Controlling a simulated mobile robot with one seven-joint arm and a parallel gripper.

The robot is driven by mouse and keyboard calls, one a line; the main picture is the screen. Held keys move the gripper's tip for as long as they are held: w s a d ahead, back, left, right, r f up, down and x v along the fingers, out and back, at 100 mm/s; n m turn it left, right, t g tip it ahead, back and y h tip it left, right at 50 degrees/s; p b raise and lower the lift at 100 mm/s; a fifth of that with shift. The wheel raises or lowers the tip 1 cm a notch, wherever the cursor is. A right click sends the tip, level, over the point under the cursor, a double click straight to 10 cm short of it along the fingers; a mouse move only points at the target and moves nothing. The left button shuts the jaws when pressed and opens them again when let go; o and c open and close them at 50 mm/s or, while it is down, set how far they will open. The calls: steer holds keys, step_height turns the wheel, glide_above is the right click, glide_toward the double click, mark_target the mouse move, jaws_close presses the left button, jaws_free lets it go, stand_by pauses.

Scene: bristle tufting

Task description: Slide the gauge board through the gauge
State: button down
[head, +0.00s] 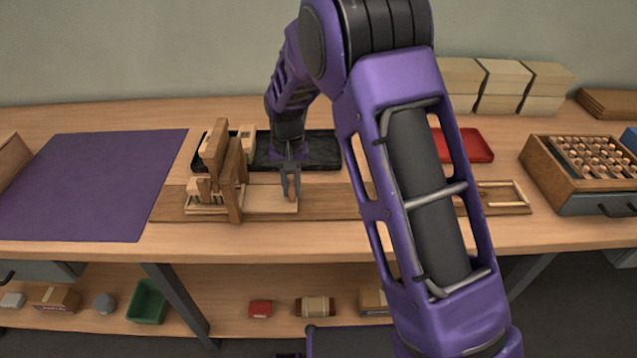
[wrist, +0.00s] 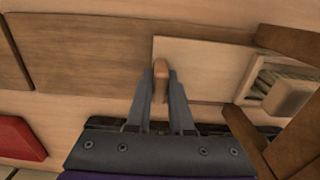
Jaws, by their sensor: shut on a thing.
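The gauge board (head: 270,199) is a pale flat board lying on a long brown wooden base (head: 335,204). It also shows in the wrist view (wrist: 205,60), where its far end runs towards the gauge. The gauge (head: 232,182) is a wooden upright frame at the left, and the board's left part reaches into or under it; how far is hidden. My gripper (head: 291,188) is shut on a small wooden peg-like handle at the board's right end. The handle (wrist: 161,76) stands between the two fingers in the wrist view.
A black tray (head: 322,150) lies behind the base. A purple mat (head: 90,185) covers the table at left. A red tray (head: 470,146), pale stacked blocks (head: 500,77) and a wooden box of round pieces (head: 585,165) are at right. My arm hides part of the base.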

mark_target(278, 198)
steer(key=shift+a, duration=1.85)
steer(key=shift+r, duration=0.1)
steer(key=c, duration=0.8)
jaws_free()
step_height(278, 198, up, 17)
steer(key=p, duration=0.2)
steer(key=shift+r, duration=0.2)
